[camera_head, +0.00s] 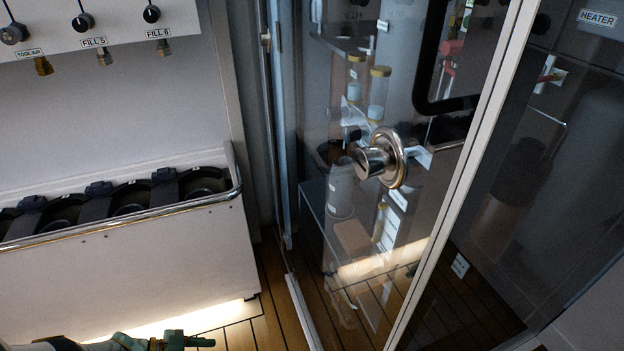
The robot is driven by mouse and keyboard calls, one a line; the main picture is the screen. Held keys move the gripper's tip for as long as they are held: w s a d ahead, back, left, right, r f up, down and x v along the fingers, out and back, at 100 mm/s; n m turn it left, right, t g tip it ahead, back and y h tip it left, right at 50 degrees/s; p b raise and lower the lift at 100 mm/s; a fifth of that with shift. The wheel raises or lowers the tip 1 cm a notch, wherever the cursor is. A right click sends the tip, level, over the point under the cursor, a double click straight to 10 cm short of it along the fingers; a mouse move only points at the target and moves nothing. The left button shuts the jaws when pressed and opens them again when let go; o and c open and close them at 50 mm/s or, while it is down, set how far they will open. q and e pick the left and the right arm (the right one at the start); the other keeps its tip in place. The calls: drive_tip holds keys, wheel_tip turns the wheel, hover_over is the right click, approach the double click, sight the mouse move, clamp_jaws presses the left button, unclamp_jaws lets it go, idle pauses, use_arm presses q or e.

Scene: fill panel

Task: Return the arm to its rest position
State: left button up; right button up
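My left gripper (188,342) shows at the bottom edge, with its arm coming in from the left. It is dark teal, low in front of the white rack unit and over the wooden floor. Only part of it is in the picture, so its fingers cannot be made out clearly. I see nothing held in it. My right gripper and arm are not in view.
A white rack (130,270) with a metal rail and black cradles stands at left, under a panel (110,20) with knobs and fittings. A glass door (440,190) with a round metal knob (383,160) stands at right. Wooden floor (262,325) shows between them.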

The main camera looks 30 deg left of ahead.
use_arm(q)
drive_tip(key=s+d+r+g+y+p, duration=0.2)
drive_tip(key=s+d+p, duration=0.3)
drive_tip(key=s, duration=0.7)
drive_tip(key=s+d+r+n+g+y+p, duration=0.1)
drive_tip(key=s+d+r+g+y+p, duration=0.2)
drive_tip(key=s+p, duration=0.7)
drive_tip(key=s+d+r+n+g+y+p, duration=0.1)
drive_tip(key=s+d+p, duration=0.6)
drive_tip(key=s, duration=0.9)
drive_tip(key=r+g+y+p, duration=0.1)
drive_tip(key=g+y, duration=0.1)
drive_tip(key=shift+d+r+y, duration=0.25)
drive_tip(key=shift+y, duration=0.15)
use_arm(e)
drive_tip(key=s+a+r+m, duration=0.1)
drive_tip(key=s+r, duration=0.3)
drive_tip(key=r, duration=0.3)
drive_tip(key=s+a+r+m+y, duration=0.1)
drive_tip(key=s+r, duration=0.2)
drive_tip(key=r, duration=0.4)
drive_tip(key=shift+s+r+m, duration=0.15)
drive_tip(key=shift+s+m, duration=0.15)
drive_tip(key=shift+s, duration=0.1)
use_arm(q)
drive_tip(key=shift+w, duration=0.1)
